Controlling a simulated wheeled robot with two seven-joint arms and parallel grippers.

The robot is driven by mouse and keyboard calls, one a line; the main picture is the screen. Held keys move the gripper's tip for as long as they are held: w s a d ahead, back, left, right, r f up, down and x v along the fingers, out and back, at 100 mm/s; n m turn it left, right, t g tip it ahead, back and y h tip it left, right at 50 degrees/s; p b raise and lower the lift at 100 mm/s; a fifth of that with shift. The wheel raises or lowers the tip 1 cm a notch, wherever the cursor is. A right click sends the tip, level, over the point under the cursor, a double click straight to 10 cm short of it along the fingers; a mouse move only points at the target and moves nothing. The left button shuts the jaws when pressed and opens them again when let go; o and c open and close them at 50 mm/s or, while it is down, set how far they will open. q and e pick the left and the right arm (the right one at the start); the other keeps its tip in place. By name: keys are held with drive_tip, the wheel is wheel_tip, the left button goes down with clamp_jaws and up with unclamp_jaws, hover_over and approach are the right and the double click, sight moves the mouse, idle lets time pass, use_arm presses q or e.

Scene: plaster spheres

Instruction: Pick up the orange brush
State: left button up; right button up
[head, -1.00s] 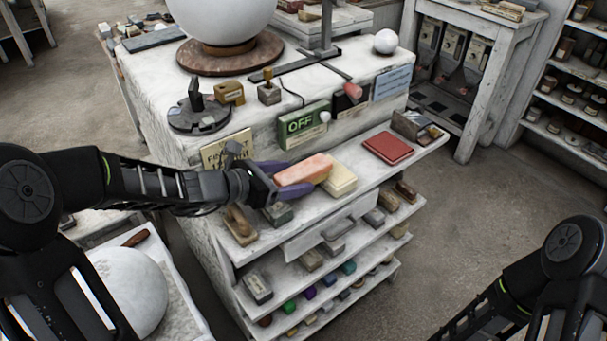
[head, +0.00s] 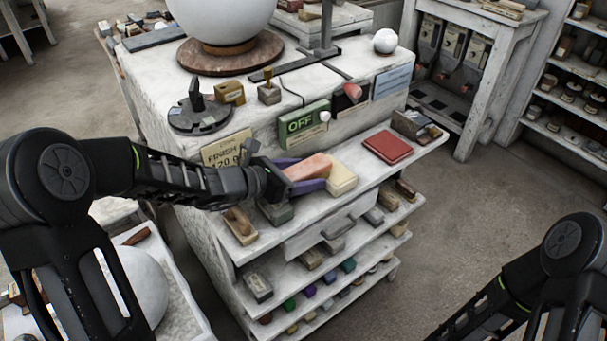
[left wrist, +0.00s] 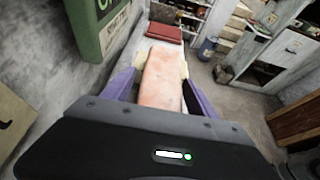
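The orange brush (head: 308,167), a pinkish-orange block, lies on the top ledge of the white cabinet in the head view. It also shows in the left wrist view (left wrist: 163,82), pointing away from the camera. My left gripper (head: 311,171) has its purple fingers on either side of the brush, which sits between them. The fingers look open, spread around the brush; contact is not clear. The brush's near end is hidden by the gripper body in the wrist view. My right arm shows at the lower right of the head view, but its gripper is out of frame.
A cream block (head: 341,181) lies right beside the brush. A red book-like block (head: 387,147) is farther right on the ledge. The green OFF sign (head: 303,122) rises behind. A grey block (head: 277,212) and a wooden brush (head: 241,226) lie in front, left. Bare ledge shows around the red block.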

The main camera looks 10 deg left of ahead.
sight(304, 168)
use_arm(q)
clamp_jaws()
idle(0.5)
drive_tip(key=shift+r, duration=0.2)
wheel_tip(304, 168, up, 10)
drive_tip(key=shift+f+p, duration=0.1)
drive_tip(key=shift+p, duration=0.55)
drive_tip(key=shift+f, duration=0.1)
